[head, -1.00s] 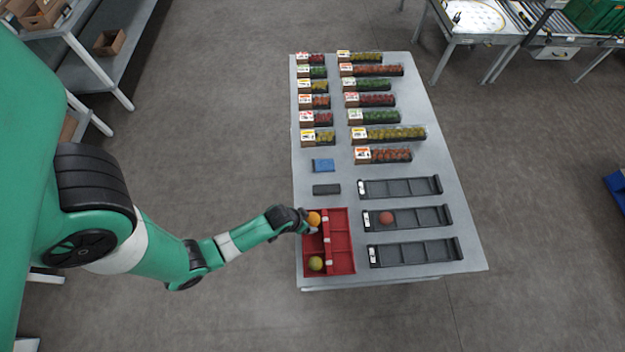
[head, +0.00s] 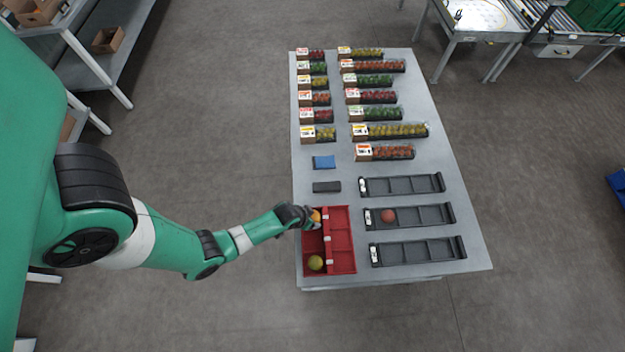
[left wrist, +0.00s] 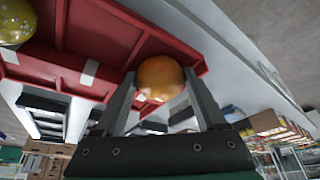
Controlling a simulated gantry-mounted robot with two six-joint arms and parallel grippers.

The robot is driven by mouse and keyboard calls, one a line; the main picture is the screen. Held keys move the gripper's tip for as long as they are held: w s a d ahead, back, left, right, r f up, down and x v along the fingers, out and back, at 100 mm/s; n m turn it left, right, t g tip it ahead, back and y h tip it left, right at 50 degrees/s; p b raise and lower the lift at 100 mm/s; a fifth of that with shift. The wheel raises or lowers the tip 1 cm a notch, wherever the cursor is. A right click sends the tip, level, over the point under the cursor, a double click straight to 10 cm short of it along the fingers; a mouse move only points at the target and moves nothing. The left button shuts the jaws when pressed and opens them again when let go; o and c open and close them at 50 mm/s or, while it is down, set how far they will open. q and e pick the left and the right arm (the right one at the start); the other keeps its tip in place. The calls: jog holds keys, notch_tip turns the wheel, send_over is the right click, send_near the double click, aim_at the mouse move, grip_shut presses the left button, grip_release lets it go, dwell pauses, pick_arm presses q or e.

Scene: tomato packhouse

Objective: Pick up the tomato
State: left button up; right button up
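An orange tomato (head: 317,216) sits in the upper left part of the red divided tray (head: 343,262), partly hidden by my left gripper (head: 309,221). In the left wrist view the tomato (left wrist: 160,77) lies between the fingertips of my left gripper (left wrist: 160,82). The fingers are apart, one on each side, and I see no clear grip on it. A yellow-green tomato (head: 315,263) lies in the lower left part of the tray and also shows in the left wrist view (left wrist: 14,24). A red tomato (head: 388,216) lies in the middle black tray (head: 430,216). My right gripper is not in view.
Two more black trays, upper (head: 402,185) and lower (head: 420,251), are empty. A blue block (head: 324,162) and a dark block (head: 326,187) lie behind the red tray. Several filled tomato packs (head: 385,153) line the far table (head: 440,140).

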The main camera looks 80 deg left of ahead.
pick_arm(q)
jog(key=shift+c, duration=0.3)
jog(key=shift+r, duration=0.5)
notch_tip(320, 180, up, 3)
jog(key=shift+p, duration=1)
jog(key=s+d+r+p, duration=0.8)
jog(key=d+r+p, duration=0.1)
jog(key=d, duration=0.2)
jog(key=shift+s, duration=0.3)
jog(key=shift+d, duration=0.1)
